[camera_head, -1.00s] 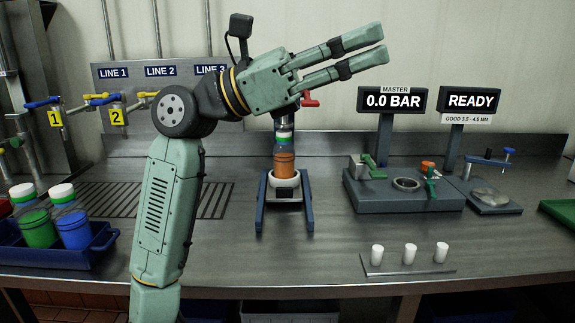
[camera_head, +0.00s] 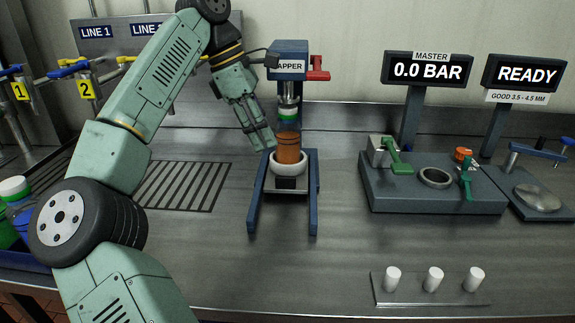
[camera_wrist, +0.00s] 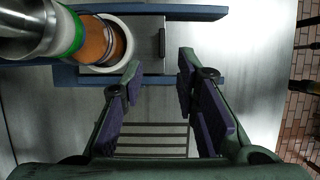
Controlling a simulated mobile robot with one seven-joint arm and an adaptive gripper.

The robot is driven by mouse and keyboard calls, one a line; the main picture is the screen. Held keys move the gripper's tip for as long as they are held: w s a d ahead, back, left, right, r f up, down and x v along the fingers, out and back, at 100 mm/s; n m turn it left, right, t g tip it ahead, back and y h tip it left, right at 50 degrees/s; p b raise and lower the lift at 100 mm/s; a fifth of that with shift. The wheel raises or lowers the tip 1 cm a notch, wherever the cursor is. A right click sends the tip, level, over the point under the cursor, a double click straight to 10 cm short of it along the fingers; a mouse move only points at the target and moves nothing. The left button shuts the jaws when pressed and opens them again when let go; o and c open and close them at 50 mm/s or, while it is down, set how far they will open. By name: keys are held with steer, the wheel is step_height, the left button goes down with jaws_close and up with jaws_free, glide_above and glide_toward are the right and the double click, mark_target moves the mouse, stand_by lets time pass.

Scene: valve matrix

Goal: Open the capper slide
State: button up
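The capper (camera_head: 288,62) is a blue head with a red lever, standing over two blue rails. Its slide (camera_head: 289,160) carries a white ring with an orange cup in it, under the green-banded capping head. A small black handle (camera_head: 286,183) sits at the slide's front. My gripper (camera_head: 262,141) points down just left of the orange cup in the head view. In the wrist view my gripper (camera_wrist: 158,66) is open and empty, its fingers apart. The handle (camera_wrist: 162,42) lies beyond the fingertips, between their lines, and does not touch them.
A grey station (camera_head: 430,190) with green clamps stands to the right. A small rack (camera_head: 432,290) with white cylinders lies near the front. The blue rails (camera_head: 256,205) flank the slide. A slotted drain (camera_head: 180,186) is to the left. The counter in front of the capper is clear.

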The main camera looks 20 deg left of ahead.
mark_target(285, 177)
steer(key=x, duration=1)
steer(key=shift+s+d+p, duration=0.1)
steer(key=shift+s+p, duration=0.05)
steer(key=shift+p, duration=0.15)
steer(key=shift+c, duration=0.4)
steer(key=shift+r, duration=0.1)
jaws_close()
